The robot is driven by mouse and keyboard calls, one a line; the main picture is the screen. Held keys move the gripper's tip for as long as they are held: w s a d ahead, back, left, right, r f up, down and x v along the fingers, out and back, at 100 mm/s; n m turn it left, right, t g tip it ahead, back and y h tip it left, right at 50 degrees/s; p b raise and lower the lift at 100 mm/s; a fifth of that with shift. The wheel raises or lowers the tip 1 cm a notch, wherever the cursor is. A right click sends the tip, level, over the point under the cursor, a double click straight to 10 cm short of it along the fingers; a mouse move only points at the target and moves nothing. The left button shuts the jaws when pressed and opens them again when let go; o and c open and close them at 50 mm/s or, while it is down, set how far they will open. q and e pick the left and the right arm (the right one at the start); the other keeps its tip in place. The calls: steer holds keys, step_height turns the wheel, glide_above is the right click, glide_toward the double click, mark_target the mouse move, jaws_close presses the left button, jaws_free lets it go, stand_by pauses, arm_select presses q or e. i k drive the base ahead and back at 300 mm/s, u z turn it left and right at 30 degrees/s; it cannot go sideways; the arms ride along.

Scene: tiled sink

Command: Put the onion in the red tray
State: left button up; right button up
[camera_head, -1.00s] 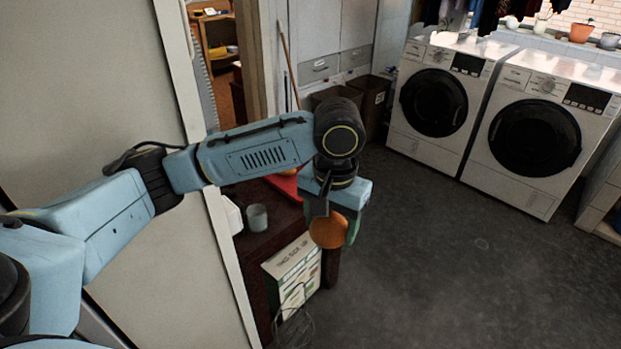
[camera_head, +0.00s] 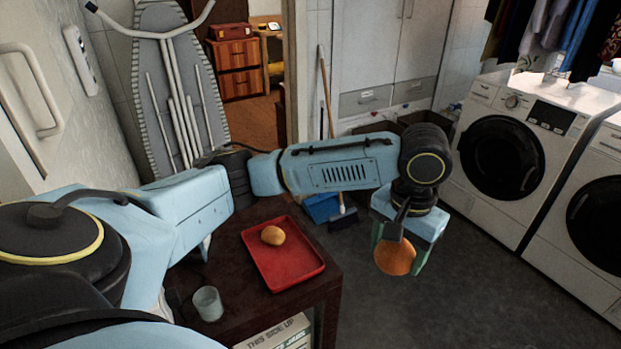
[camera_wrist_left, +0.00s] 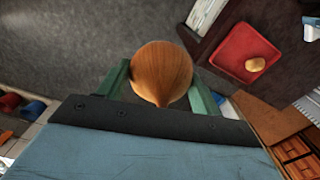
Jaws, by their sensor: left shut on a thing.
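The onion (camera_head: 395,257) is round and orange-brown. My left gripper (camera_head: 397,250) is shut on it and holds it in the air over the grey floor, to the right of the table. In the left wrist view the onion (camera_wrist_left: 161,73) sits between the two green fingers. The red tray (camera_head: 284,262) lies on the dark table, left of the gripper and apart from it; it also shows at the upper right of the left wrist view (camera_wrist_left: 232,41). A potato-like yellowish item (camera_head: 273,236) lies in the tray. My right gripper is not in view.
The dark red-brown table (camera_head: 226,252) also bears a grey cup (camera_head: 208,303) near its front. A white box (camera_head: 279,336) stands below the table edge. A washing machine (camera_head: 513,155) stands at the right. Open floor lies right of the table.

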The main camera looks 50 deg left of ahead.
mark_target(289, 265)
steer(key=i, duration=2.05)
steer(key=u, duration=3.15)
steer(key=i, duration=0.5)
steer(key=u, duration=0.05)
